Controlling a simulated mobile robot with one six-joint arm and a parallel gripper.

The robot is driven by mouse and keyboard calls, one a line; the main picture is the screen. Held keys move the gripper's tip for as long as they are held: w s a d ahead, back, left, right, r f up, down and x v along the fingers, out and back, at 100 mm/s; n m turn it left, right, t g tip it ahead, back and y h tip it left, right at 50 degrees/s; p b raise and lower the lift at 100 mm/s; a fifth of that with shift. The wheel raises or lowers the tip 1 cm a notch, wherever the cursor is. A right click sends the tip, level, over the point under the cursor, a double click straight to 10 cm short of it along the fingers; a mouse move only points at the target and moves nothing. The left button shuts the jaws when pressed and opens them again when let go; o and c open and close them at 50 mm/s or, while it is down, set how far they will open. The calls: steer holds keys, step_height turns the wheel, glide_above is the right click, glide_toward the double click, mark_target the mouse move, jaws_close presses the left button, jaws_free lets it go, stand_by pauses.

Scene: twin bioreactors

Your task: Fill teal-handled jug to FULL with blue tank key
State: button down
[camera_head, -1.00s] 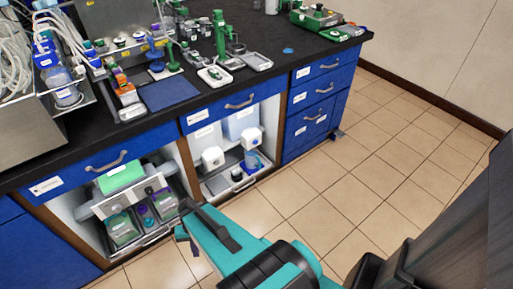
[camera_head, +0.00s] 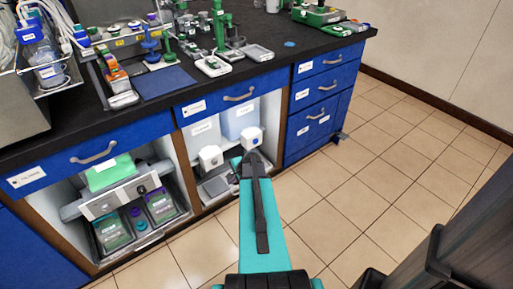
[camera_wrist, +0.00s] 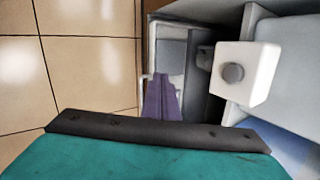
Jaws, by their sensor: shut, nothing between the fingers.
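The blue tank (camera_head: 240,120) stands in the open cabinet bay in the head view, right of a paler tank (camera_head: 203,136). Its white tap (camera_head: 252,139) carries a blue key, just beyond the end of my arm. The paler tank's white tap (camera_head: 210,157) is to its left; a white tap with a grey round key (camera_wrist: 233,73) shows in the wrist view. My gripper (camera_wrist: 160,82) is shut and empty, low over the grey tray area, left of that tap. I cannot make out the teal-handled jug; my arm covers the space under the blue-key tap.
A grey tray (camera_head: 213,190) lies on the bay floor. Left of it, another bay holds a grey device (camera_head: 125,195) with a green top. The bench (camera_head: 120,120) above is crowded. The tiled floor (camera_head: 370,190) to the right is clear.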

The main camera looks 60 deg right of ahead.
mark_target(256, 141)
steer(key=s+d+r+m+h+b, duration=0.2)
steer(key=s+d+m, duration=0.1)
steer(key=d, duration=0.7)
steer(key=s+d+r+m+t+h+b, duration=0.1)
steer(key=s+d+m, duration=0.3)
steer(key=d, duration=0.7)
steer(key=shift+s+d+r+t+h+b, duration=0.15)
steer(key=shift+s+r+t+h+b, duration=0.15)
steer(key=shift+s+r+h+b, duration=0.5)
steer(key=shift+s+y, duration=0.2)
steer(key=shift+y, duration=0.1)
steer(key=w+d+p, duration=0.2)
steer(key=w, duration=0.6)
steer(key=shift+d, duration=0.4)
steer(key=shift+w+d+p, duration=0.25)
steer(key=shift+w+p, duration=0.55)
steer(key=shift+w, duration=0.15)
stand_by(2.6)
